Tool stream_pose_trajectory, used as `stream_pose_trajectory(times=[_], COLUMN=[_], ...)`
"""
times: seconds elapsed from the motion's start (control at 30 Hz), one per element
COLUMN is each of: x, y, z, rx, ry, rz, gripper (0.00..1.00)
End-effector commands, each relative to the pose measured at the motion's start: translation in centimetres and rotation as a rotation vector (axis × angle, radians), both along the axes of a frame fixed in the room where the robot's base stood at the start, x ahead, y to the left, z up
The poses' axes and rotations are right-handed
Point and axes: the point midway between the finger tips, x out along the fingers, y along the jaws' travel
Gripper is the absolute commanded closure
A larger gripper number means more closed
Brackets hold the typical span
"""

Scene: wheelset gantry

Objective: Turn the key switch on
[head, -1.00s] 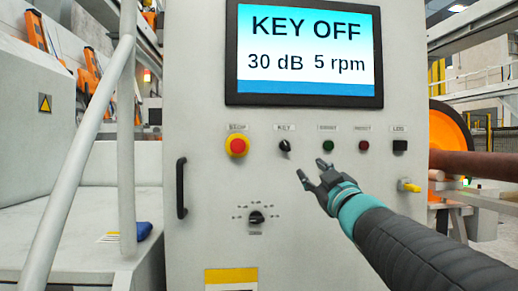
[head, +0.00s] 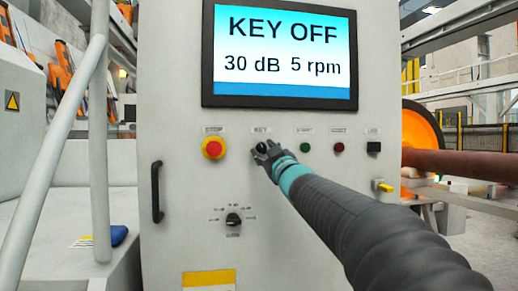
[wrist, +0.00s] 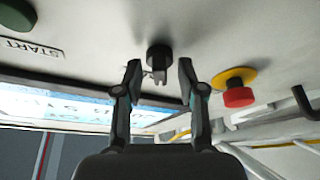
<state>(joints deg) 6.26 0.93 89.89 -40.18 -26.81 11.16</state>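The key switch is a small black knob under the KEY label on the grey panel (head: 180,130). In the wrist view the key switch (wrist: 159,56) sits just beyond and between my two fingertips, with clear gaps on both sides. My gripper (wrist: 159,66) is open, one finger to each side of the knob. In the head view my gripper (head: 264,151) is at the knob and largely covers it. No contact with the knob is visible. The screen (head: 280,50) reads KEY OFF, 30 dB and 5 rpm.
The red stop button (head: 213,147) on its yellow base is left of the key switch. A green button (head: 305,147), a dark red button (head: 339,147) and a black switch (head: 373,147) are to the right. A rotary dial (head: 233,219) is below, and a black handle (head: 156,192) at left.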

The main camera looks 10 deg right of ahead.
Motion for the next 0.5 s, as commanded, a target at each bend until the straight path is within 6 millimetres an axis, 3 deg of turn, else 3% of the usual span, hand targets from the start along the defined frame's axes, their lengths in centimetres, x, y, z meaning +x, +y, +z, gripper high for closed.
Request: stream_pose_trajectory(times=[0.4, 0.43, 0.5], x=[0.77, 0.77, 0.76], y=[0.15, 0.15, 0.15], z=[0.23, 0.23, 0.23], rx=[0.000, 0.000, 0.000], ry=[0.001, 0.001, 0.001], rz=[0.000, 0.000, 0.000], gripper=[0.60, 0.63, 0.80])
